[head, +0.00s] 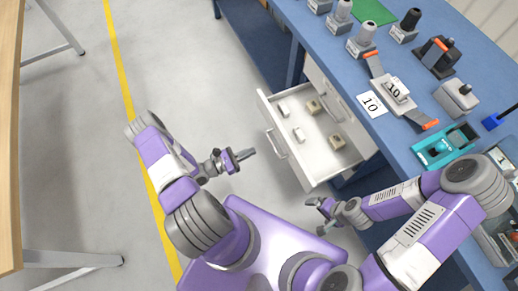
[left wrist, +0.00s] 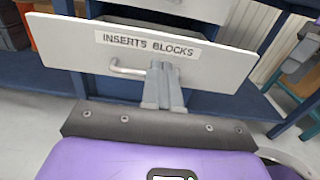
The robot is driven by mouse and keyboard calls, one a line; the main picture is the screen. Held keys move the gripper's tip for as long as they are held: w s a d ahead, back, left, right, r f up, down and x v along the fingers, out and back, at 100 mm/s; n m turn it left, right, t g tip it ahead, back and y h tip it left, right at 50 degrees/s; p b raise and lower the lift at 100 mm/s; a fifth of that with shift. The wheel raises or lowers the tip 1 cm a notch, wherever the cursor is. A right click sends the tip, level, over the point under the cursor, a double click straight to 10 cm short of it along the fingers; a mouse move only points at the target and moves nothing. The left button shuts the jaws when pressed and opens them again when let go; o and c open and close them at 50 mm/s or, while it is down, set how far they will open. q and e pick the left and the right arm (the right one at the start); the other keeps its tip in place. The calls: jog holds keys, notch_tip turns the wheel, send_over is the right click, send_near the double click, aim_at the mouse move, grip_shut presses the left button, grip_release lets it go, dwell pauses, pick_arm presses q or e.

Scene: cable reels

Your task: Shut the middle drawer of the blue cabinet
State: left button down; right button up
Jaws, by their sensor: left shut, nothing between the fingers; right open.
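The white drawer (head: 327,158) stands pulled out from under the blue bench top, with several small blocks lying inside. Its front panel (left wrist: 225,62), labelled "INSERTS BLOCKS", faces my left gripper in the left wrist view, with a bar handle (left wrist: 124,71) on it. My left gripper (head: 248,154) is shut and empty, left of the drawer front in the head view. In the left wrist view its fingers (left wrist: 164,88) overlap the panel by the handle; I cannot tell whether they touch it. My right gripper (head: 322,216) is open, near the drawer's lower corner.
The blue bench top (head: 420,85) carries a fixture marked 10 (head: 394,90), a teal device (head: 444,146) and several grey-black parts. Another table edge (head: 10,140) runs along the far left. The grey floor left of the drawer is clear, with a yellow line (head: 122,70).

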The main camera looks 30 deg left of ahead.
aim_at(284, 138)
pick_arm(q)
jog(key=b+x, duration=0.2)
jog(key=x, duration=1)
jog(key=shift+w+d, duration=0.15)
jog(key=shift+d, duration=0.15)
pick_arm(e)
notch_tip(284, 138, down, 2)
